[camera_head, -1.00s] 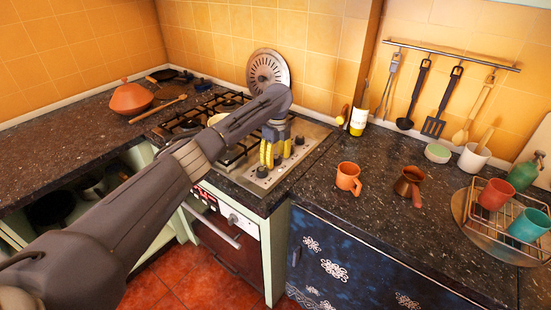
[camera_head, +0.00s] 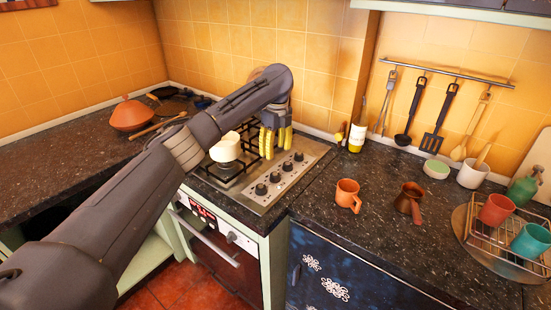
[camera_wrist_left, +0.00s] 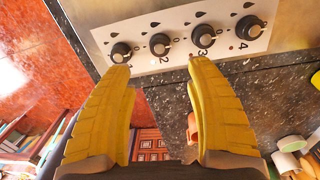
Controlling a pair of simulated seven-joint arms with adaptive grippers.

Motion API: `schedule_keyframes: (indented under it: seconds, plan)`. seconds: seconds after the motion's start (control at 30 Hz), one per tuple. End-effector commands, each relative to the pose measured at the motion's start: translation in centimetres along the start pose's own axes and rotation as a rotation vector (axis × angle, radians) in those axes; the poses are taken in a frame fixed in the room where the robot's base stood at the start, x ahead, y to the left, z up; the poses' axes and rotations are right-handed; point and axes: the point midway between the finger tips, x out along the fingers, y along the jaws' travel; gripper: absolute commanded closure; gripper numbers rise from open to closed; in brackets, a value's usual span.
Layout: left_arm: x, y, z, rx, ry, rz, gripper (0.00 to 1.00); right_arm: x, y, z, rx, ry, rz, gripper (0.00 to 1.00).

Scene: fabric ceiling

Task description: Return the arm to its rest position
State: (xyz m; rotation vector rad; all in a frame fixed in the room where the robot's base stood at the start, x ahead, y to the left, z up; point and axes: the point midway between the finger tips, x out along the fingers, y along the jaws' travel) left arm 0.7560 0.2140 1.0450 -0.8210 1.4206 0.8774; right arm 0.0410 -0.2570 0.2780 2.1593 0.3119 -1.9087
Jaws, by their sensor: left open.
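My left arm (camera_head: 150,205) reaches in from the left across the picture in the head view. My left gripper (camera_head: 275,144) hangs down over the stove, with its yellow fingers apart. My right arm and gripper are not in view.
A cream pot (camera_head: 226,147) sits on the stove, beside my left forearm. An orange mug (camera_head: 347,194), a brown coffee pot (camera_head: 409,196) and a wire rack (camera_head: 490,228) with cups stand on the right counter. A bottle (camera_head: 357,137) stands near the wall. Open counter lies between stove and mug.

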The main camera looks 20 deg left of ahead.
Motion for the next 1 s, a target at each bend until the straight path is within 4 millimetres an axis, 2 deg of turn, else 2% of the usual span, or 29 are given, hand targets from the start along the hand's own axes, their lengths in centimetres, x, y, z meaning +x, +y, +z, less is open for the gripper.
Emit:
schedule_keyframes:
  seconds: [0.13, 0.5, 0.63, 0.77, 0.87, 1.0]
  plan:
    - [-0.7, 0.0, 0.1, 0.0, -0.002, 0.001, 0.45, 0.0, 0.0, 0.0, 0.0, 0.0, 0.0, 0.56]
    - [-0.9, 0.0, 0.0, 0.0, -0.001, 0.001, 0.45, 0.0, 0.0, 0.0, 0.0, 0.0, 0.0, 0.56]
    - [-1.3, 0.0, 1.1, -0.029, -0.027, -0.017, 0.45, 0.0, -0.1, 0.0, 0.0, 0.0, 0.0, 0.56]
    - [-2.6, 0.0, 4.8, -0.132, -0.123, -0.088, 0.45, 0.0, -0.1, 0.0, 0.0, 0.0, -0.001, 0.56]
    - [-4.5, 0.0, 9.5, -0.244, -0.244, -0.195, 0.45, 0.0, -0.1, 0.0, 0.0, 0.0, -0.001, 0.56]
    - [-8.1, 0.3, 16.8, -0.366, -0.428, -0.391, 0.45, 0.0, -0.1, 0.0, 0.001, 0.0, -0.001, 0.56]
